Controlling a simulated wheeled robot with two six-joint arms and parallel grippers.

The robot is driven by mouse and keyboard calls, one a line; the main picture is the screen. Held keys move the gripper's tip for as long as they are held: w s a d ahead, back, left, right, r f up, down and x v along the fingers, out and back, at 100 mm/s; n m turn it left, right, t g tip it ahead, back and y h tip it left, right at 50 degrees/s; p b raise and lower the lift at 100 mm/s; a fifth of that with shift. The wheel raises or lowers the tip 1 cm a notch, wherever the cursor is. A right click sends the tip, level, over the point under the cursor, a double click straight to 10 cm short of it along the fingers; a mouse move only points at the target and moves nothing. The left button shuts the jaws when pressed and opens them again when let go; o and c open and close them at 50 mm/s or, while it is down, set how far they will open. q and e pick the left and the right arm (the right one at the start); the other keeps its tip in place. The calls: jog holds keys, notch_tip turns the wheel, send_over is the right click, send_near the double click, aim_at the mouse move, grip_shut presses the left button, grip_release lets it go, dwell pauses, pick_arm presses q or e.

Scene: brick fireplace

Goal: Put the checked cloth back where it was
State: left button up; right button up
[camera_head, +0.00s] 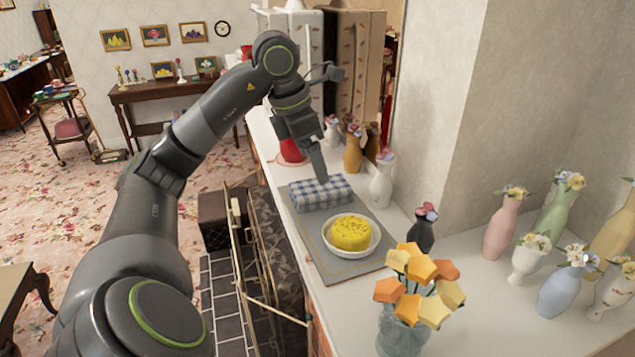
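The blue-and-white checked cloth (320,193) lies folded or rolled on the far part of a grey mat (368,263) on the white mantel shelf. A white bowl (351,252) with a round yellow thing (350,232) in it stands on the mat just in front of the cloth. My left gripper (320,174) points down at the cloth's far edge, its fingertips at or just above it. Only one finger shows clearly, so I cannot tell whether it is open or touching the cloth. My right gripper is not in view.
A white vase (381,182), a brown vase (352,150) and a dark vase (420,232) stand right of the mat. A red object (291,151) stands behind the cloth. A glass vase of orange flowers (403,332) is at the front. Several pastel vases stand farther right.

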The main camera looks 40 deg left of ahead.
aim_at(306, 189)
pick_arm(q)
jog(key=p+v, duration=0.2)
jog(key=v, duration=0.3)
jog(key=shift+r, duration=0.15)
dwell(0.4)
